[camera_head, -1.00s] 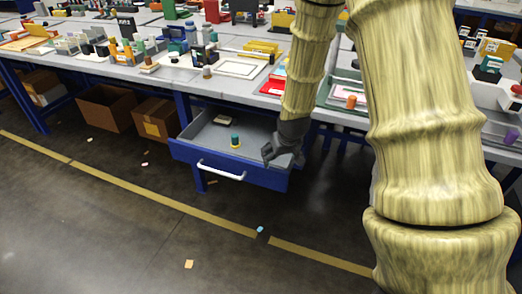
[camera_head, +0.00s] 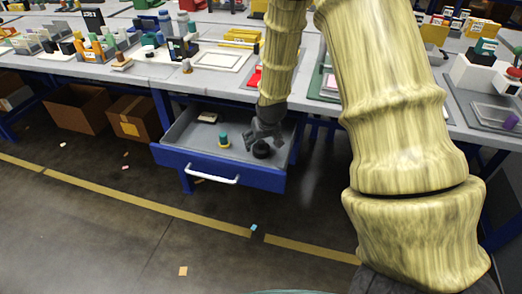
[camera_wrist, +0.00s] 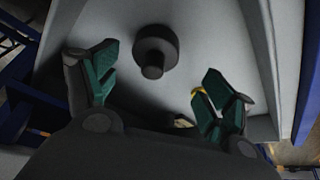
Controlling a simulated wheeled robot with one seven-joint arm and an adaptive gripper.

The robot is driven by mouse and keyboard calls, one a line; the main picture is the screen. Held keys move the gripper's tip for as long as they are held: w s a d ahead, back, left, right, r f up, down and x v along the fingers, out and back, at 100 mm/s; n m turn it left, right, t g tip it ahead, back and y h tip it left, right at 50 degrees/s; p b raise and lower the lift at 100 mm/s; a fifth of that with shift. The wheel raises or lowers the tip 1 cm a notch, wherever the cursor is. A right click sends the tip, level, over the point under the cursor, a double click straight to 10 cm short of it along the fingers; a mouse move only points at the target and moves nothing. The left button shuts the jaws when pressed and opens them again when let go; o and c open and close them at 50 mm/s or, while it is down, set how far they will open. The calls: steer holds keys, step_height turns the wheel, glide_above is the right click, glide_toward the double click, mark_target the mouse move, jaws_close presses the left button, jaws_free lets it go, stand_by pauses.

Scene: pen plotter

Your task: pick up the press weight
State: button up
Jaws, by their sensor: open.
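The press weight, which I take to be the dark round piece with a knob (camera_head: 261,150), stands in the right part of the open blue drawer (camera_head: 262,178). In the wrist view the weight (camera_wrist: 155,46) shows from above, its narrow knob toward me, between and a little beyond the fingers. My gripper (camera_head: 266,131) is just above the weight in the head view. In the wrist view my gripper (camera_wrist: 160,72) is open with its green-padded fingers spread and nothing between the pads.
A teal-topped piece with a yellow base (camera_head: 223,141) stands left of the weight in the drawer. A pale block (camera_head: 207,117) lies toward the drawer's back left. The drawer walls are close to my gripper. The crowded worktable (camera_head: 140,72) stands above and behind.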

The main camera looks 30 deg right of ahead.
mark_target(262, 142)
steer(key=shift+d+b+x, duration=0.2)
steer(key=shift+d+x, duration=0.05)
steer(key=shift+x, duration=1.15)
steer(key=shift+d+b+x, duration=0.15)
steer(key=shift+d+x, duration=0.05)
steer(key=shift+x, duration=1.15)
steer(key=shift+w+r, duration=0.1)
steer(key=shift+w, duration=0.1)
steer(key=shift+c, duration=0.2)
steer(key=c, duration=1.7)
steer(key=shift+r, duration=0.1)
